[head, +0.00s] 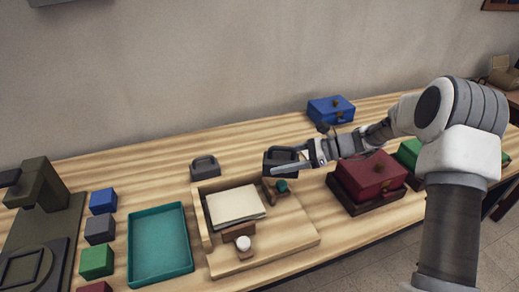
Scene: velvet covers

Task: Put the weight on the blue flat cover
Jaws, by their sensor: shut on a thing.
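My gripper (287,165) is in the middle of the head view, shut on a dark grey weight (279,157) with a loop handle. The weight is at the back right corner of the wooden tray; I cannot tell whether it touches anything below. A second dark weight (205,167) of like shape stands on the table behind the tray's left part. A blue box-like thing (331,111) with a flat top and small knob stands at the back of the table, beyond my gripper. It looks like the blue flat cover.
The wooden tray (290,237) holds pale sheets and small items. A dark red box (370,173) stands to its right, and a green one (409,151) is partly behind my arm. A teal tray (158,248) and coloured blocks (103,200) are left. Table between the weights and blue box is clear.

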